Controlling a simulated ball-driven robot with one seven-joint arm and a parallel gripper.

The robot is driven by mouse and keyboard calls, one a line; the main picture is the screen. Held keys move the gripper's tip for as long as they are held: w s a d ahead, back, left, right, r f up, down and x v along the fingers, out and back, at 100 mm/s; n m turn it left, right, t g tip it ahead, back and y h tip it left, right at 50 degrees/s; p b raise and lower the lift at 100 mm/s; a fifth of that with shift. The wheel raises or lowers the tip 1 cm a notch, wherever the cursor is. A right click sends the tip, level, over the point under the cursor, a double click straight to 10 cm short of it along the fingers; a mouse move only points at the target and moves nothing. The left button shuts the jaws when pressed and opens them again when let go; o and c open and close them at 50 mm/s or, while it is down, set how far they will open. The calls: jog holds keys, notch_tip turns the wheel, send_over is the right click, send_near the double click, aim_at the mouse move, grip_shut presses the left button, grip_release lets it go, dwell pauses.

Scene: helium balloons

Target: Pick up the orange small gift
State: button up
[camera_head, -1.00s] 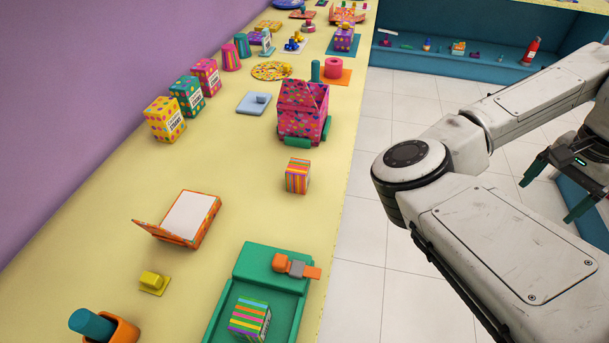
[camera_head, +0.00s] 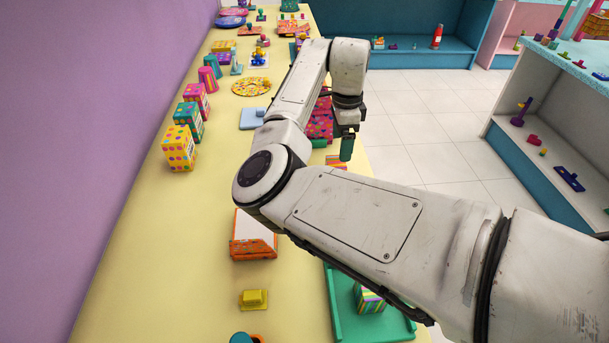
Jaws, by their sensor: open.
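The small orange-striped gift (camera_head: 336,161) is on the yellow counter, with only its top strip showing above my arm. My gripper (camera_head: 347,148) points down and appears just above and slightly right of the gift in the picture. Its dark green fingers overlap from this side, and the gift does not appear to be held. The gripper is open. My arm hides the gift's front and lower part, so the exact gap between them cannot be told. Another striped gift (camera_head: 369,299), with green and other stripes, stands in the green tray (camera_head: 340,315).
A pink patterned container (camera_head: 320,122) stands behind the gift, partly hidden by my arm. Yellow, teal and pink boxes (camera_head: 179,147) line the wall side. An orange-edged notepad (camera_head: 253,249) and a yellow block (camera_head: 254,299) lie nearer. The counter's left middle is clear.

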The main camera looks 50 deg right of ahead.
aim_at(336, 161)
jog(key=f, duration=0.4)
jog(key=shift+w+a+f+p, duration=0.15)
jog(key=shift+w+a+p, duration=0.1)
jog(key=shift+a+p, duration=0.1)
jog(key=shift+f+p, duration=0.8)
jog(key=shift+f, duration=2.5)
jog(key=shift+c, duration=0.4)
jog(key=c, duration=1.1)
jog(key=shift+r, duration=0.1)
jog(key=shift+c, duration=0.2)
